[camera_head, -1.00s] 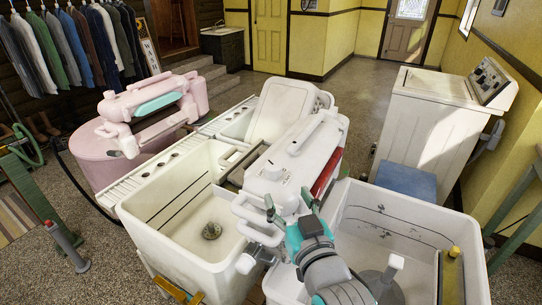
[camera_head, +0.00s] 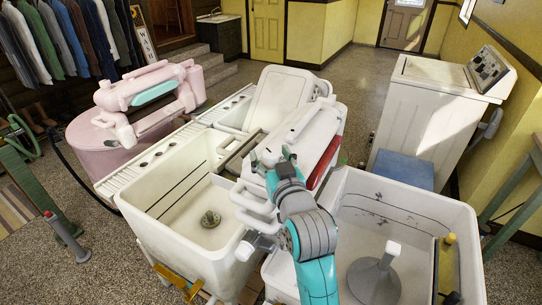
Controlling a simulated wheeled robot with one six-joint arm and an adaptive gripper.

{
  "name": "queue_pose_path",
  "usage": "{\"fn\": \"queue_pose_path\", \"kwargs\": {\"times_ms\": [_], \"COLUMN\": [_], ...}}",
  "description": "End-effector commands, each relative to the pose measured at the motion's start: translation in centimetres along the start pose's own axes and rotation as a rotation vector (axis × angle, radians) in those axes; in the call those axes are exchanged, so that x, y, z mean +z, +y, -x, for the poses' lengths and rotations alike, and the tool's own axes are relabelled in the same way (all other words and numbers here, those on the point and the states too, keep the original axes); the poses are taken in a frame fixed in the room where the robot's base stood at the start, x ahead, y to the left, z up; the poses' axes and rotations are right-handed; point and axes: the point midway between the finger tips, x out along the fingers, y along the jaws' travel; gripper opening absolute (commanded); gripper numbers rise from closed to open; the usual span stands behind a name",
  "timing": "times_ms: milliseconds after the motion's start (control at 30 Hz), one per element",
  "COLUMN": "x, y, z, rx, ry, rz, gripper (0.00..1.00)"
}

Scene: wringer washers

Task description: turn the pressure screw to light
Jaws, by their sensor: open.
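The white wringer head (camera_head: 315,150) lies across the near washer, with a red strip along its right side. A long raised bar with a rounded end (camera_head: 292,134) runs along its top; I cannot tell for sure whether this is the pressure screw. My gripper (camera_head: 268,154) is over the near end of the wringer head, just short of that rounded end. It is open, with nothing seen between its fingers. It hides the dial marks on the head, and I cannot tell whether it touches the housing.
A white tub (camera_head: 184,197) with a drain is left of my arm. Another tub (camera_head: 450,215) is on the right, holding a grey cone-shaped agitator (camera_head: 375,277). A pink wringer washer (camera_head: 95,155) stands at left, a white washer (camera_head: 425,125) at back right.

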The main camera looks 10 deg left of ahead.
Motion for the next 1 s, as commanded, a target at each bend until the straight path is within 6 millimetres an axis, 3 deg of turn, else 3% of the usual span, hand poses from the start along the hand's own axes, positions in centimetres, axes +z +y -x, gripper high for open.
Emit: {"fn": "queue_pose_path", "kwargs": {"times_ms": [167,400,733,1000], "x": [0.00,0.00,0.00,-0.03], "y": [0.00,0.01,0.11,0.20], "z": [0.01,0.02,0.03,0.02], "rx": [0.000,0.000,-0.024,-0.139], "ry": [0.000,0.000,0.000,0.000], "rz": [0.000,0.000,0.000,-0.001], "gripper": [0.69,0.09,0.08,0.08]}}
